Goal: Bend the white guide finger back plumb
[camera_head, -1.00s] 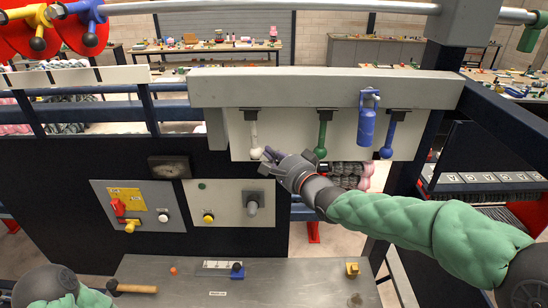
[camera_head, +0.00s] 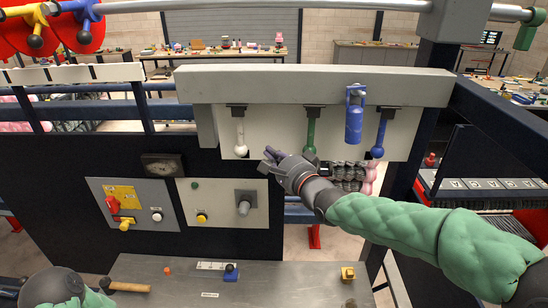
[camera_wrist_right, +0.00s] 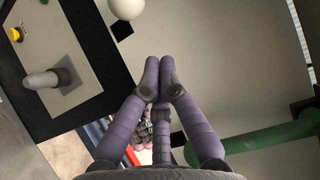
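The white guide finger (camera_head: 240,134) hangs from a dark bracket under the pale beam, at the left of the row, with a white ball at its lower end. It looks close to plumb; a slight lean is hard to judge. The ball (camera_wrist_right: 126,8) also shows at the top of the right wrist view. My right gripper (camera_head: 269,154) is just right of the ball, with a gap between them. In the wrist view its purple fingers (camera_wrist_right: 159,72) come together at the tips with nothing between them. Only my left arm shows at lower left; its gripper is out of sight.
A green guide finger (camera_head: 310,132) and a blue one (camera_head: 380,135) hang farther right. Control panels (camera_head: 222,205) stand below left. A hammer (camera_head: 128,287) lies on the grey bench (camera_head: 180,270).

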